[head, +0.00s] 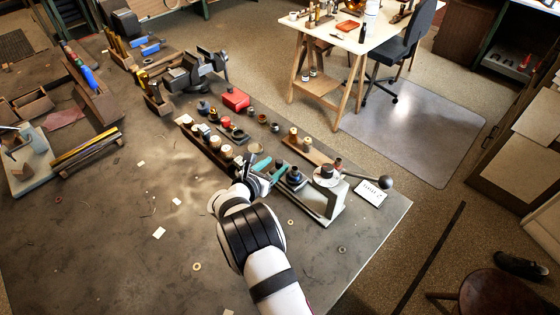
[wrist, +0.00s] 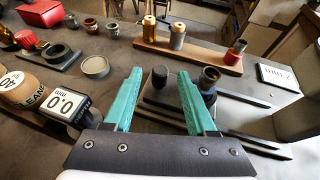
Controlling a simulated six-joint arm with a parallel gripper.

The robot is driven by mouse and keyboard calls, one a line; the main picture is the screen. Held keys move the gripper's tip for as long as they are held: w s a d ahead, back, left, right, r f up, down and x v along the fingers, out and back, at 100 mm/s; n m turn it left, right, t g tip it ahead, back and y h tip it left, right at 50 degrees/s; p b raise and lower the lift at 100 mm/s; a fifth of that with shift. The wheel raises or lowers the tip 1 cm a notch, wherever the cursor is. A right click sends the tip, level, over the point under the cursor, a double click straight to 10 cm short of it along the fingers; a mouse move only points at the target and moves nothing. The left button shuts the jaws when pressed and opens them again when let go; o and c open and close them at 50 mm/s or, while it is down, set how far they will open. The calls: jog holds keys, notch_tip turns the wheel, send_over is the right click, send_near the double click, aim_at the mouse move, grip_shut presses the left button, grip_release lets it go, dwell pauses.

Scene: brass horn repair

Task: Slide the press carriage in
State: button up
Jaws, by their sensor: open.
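The press carriage (wrist: 178,100) is a dark plate bearing a black knob (wrist: 160,77) and a dark cup with a brass-coloured inside (wrist: 209,80). It lies beyond my gripper (wrist: 160,82), whose two teal fingers are open and apart, with nothing held. The knob shows between the fingertips; I cannot tell whether they touch it. The right finger partly covers the carriage. In the head view the carriage (head: 294,178) is just right of my gripper (head: 267,168). The grey press block (head: 334,202) stands to its right, with dark rails (wrist: 245,97) between in the wrist view.
A wooden strip with brass parts (head: 310,152) lies behind. A ball-ended lever (head: 386,183) and a "2 mm" card (wrist: 279,77) are at right. The front bench is mostly clear.

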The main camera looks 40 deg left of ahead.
aim_at(277, 164)
jog(key=shift+x, duration=1.65)
grip_shut()
